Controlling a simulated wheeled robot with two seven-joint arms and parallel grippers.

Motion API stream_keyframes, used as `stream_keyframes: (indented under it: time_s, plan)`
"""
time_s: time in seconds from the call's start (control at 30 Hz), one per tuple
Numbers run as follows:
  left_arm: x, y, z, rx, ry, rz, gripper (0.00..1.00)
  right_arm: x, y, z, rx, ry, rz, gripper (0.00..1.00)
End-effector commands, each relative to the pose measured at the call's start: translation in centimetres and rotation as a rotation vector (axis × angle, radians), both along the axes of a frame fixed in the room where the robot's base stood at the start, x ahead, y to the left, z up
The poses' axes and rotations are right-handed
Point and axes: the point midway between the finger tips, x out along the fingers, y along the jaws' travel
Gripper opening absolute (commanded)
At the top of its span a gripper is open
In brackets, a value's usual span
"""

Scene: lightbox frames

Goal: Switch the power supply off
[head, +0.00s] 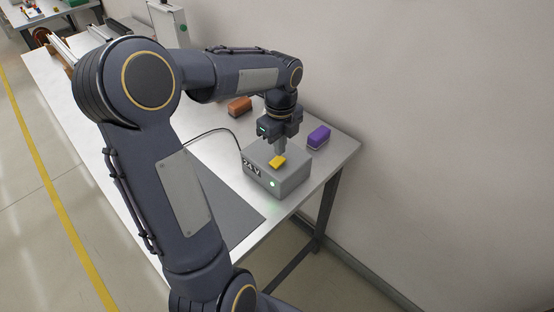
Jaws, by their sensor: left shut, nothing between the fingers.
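The power supply (290,182) is a grey box near the right end of the white bench. A green light (272,184) glows on its front face, beside a dark marking that looks like "24 V". A yellow switch (277,162) sits on its top. My left gripper (280,152) points down over the box, shut and empty, with its fingertips right at the yellow switch. I cannot tell whether they touch it. My right gripper does not show.
A purple block (318,137) lies right of the box near the wall. An orange-brown block (240,106) lies behind it to the left. A dark cable (212,131) runs to the box. A grey mat (228,212) covers the bench's front part.

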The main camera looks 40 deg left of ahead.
Motion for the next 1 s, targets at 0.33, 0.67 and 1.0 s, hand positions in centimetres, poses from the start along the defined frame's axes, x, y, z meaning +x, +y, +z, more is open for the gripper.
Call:
stream_keyframes:
  time_s: [0.33, 0.67, 1.0]
  plan:
    - [0.0, 0.0, -0.3, 0.0, 0.0, 0.0, 0.0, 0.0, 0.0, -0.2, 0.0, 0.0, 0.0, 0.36]
    - [0.0, 0.0, -0.8, 0.0, 0.0, 0.0, 0.0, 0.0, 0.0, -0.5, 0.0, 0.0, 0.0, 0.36]
    - [0.0, 0.0, -1.3, 0.0, 0.0, 0.0, 0.0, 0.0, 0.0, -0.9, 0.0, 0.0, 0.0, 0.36]
